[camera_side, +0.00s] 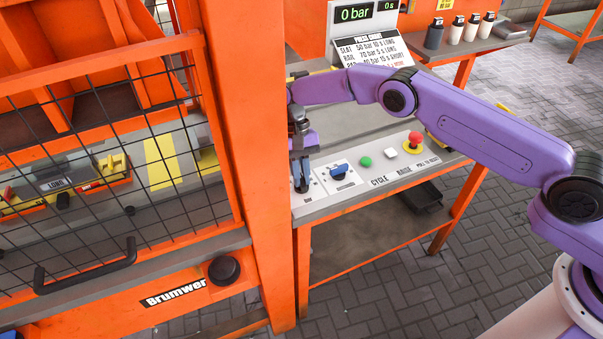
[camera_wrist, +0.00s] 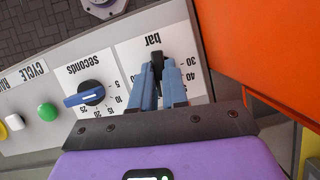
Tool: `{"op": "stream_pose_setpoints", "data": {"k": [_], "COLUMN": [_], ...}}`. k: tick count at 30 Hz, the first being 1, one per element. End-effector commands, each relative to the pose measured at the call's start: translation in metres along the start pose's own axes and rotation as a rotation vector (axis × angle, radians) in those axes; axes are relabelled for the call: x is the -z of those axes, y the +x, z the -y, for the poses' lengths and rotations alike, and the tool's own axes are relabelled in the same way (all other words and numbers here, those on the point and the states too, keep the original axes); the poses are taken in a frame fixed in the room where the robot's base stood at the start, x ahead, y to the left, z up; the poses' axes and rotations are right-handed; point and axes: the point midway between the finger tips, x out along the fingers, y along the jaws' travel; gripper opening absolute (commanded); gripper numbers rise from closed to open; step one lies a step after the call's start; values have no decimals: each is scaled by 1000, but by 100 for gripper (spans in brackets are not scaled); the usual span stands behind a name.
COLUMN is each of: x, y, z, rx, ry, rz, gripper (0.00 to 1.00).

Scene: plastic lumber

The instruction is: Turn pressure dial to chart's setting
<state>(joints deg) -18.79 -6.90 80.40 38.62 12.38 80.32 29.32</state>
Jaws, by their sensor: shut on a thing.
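The pressure dial (camera_wrist: 157,66), marked "bar", has a dark knob between my gripper's blue fingertips in the wrist view. My gripper (camera_wrist: 158,78) is shut on that knob; the fingers hide most of the scale, leaving 30 and 40 readable. In the side view my gripper (camera_side: 301,180) points down at the panel beside the orange post. The press chart (camera_side: 371,55) stands behind the panel. Its SLAT line reads 50 bar 10 s, RAIL 70 bar 5 s; the lower PAD line is partly hidden by my arm. The display (camera_side: 354,14) reads 0 bar and 0 s.
The blue seconds dial (camera_wrist: 91,94) is beside the pressure dial; it also shows in the side view (camera_side: 339,170). A green button (camera_side: 365,161), a white button (camera_side: 391,154) and a red knob (camera_side: 415,138) follow. The orange post (camera_side: 240,110) closely bounds the panel's left.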

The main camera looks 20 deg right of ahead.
Motion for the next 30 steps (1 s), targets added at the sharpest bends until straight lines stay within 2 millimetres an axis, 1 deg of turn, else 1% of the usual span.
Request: {"op": "stream_pose_setpoints", "data": {"k": [6, 15, 21, 30], "x": [1, 0, 0, 0], "y": [-1, -1, -1, -1], "z": [1, 2, 3, 3], "rx": [-76, -155, -186, -202], "ry": [-182, -375, -450, -488], "rz": [-3, -3, -4, -5], "gripper": [0, 0, 0, 0]}}
